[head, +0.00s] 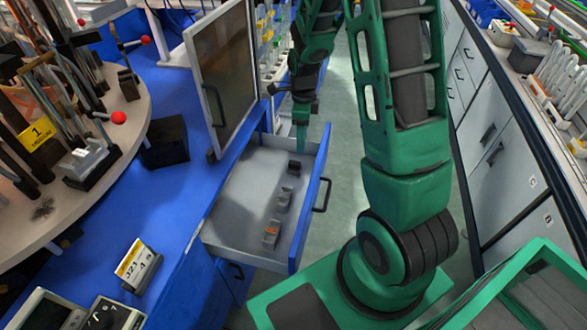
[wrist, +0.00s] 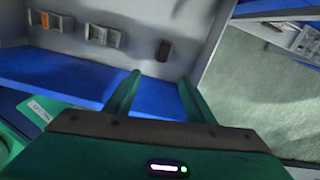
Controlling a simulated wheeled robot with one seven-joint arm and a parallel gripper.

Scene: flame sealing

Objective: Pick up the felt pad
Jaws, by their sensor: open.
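A small dark block, which looks like the felt pad (head: 294,167), lies at the far end of the open drawer (head: 243,195). In the wrist view the dark pad (wrist: 164,50) lies on the grey drawer floor, near the right wall and just beyond my fingertips. My gripper (head: 301,138) is over the far end of the drawer, pointing down. In the wrist view my gripper (wrist: 160,78) has its two fingers apart with nothing between them. The pad is apart from both fingers. The gap in height between fingers and pad is hard to tell.
Several small grey pieces (head: 277,218) lie in a row nearer in the drawer, one with an orange mark (wrist: 48,20). The blue drawer front (head: 309,205) has a dark handle. A framed panel (head: 222,70) stands left of the drawer. Open floor (head: 341,120) lies to the right.

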